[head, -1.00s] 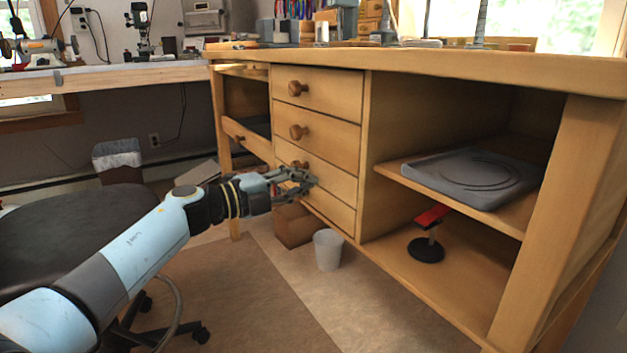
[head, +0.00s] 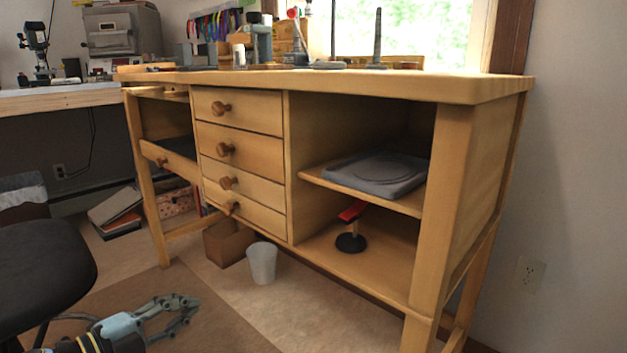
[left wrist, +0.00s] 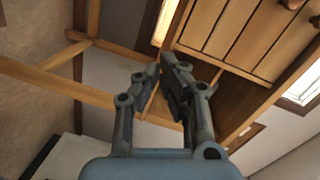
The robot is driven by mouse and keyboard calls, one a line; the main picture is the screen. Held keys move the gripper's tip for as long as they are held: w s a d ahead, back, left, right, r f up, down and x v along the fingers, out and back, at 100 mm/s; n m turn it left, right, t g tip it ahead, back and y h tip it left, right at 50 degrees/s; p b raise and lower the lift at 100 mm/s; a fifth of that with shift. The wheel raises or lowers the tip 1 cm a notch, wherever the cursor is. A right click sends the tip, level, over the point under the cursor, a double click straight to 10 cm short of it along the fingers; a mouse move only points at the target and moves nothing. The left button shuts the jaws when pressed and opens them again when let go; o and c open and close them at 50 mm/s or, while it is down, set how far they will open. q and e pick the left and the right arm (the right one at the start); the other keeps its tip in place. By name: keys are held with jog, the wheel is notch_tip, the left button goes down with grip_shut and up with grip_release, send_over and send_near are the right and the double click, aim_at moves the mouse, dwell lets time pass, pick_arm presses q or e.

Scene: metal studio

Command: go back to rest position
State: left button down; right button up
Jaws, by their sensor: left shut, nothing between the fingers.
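My left gripper (head: 186,306) is low at the bottom left of the head view, in front of the wooden workbench (head: 446,200) and apart from it. Its fingers are closed with nothing held. In the left wrist view the two fingers of the left gripper (left wrist: 166,72) stand together, with the bench's drawers and legs behind them. My right gripper shows in neither view.
A dark stool (head: 40,265) stands close on the left. A white bin (head: 262,263) and a cardboard box (head: 226,242) sit on the floor by the bench. A grey tray (head: 375,174) lies on the bench's shelf.

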pick_arm(q)
jog(key=s+a+f+n+g+y, duration=0.1)
jog(key=s+a+f+n+y, duration=0.3)
jog(key=s+f, duration=0.3)
jog(key=s+a+f+n+g+y, duration=0.1)
jog(key=s+f+n+y, duration=0.2)
jog(key=s+f+n, duration=0.3)
jog(key=s+a+f+n+g+y, duration=0.1)
jog(key=s+a+f+n+y, duration=0.25)
jog(key=s+f, duration=0.4)
jog(key=s+d+f+n+g, duration=0.1)
jog(key=s+f+n+g, duration=0.35)
jog(key=s, duration=0.75)
jog(key=s+f+n+g, duration=0.3)
jog(key=s+g, duration=0.3)
jog(key=s, duration=0.5)
jog(key=s+r+p, duration=0.3)
jog(key=s+p, duration=0.8)
jog(key=p, duration=0.3)
jog(key=shift+d+r, duration=0.2)
jog(key=shift+r, duration=0.1)
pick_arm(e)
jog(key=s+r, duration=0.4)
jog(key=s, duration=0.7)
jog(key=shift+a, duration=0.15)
pick_arm(q)
jog(key=shift+t+y, duration=0.25)
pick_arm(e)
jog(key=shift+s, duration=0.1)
